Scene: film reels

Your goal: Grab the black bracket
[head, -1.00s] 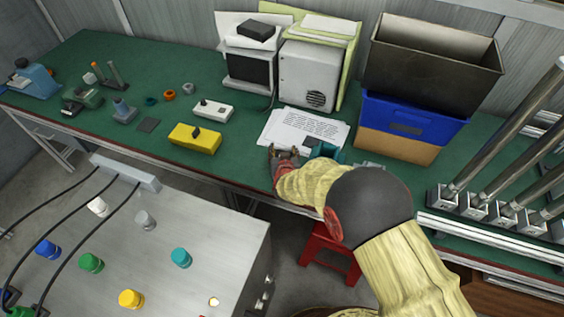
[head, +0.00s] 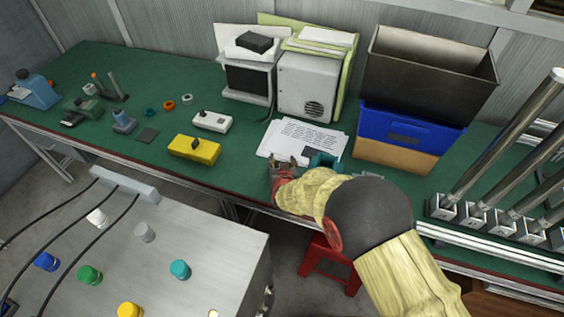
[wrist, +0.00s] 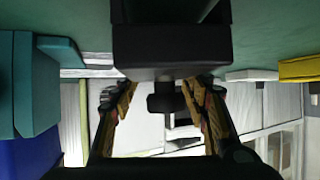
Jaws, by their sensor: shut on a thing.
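The black bracket (wrist: 160,66) shows large at the top middle of the wrist view, between and just beyond my fingers. It has a dark box-like body, with a short dark knob below it in the picture. My gripper (wrist: 162,108) is shut on it, one finger on each side. In the head view my gripper (head: 283,168) is at the front edge of the green table, left of a teal object (head: 324,161). The bracket is mostly hidden there by my fingers and arm.
White papers (head: 290,136) lie behind my gripper, with a small dark piece on them. A yellow box (head: 194,150) is to the left. A blue crate (head: 405,133) and a dark bin (head: 425,80) stand to the right. A red stool (head: 325,265) is below the edge.

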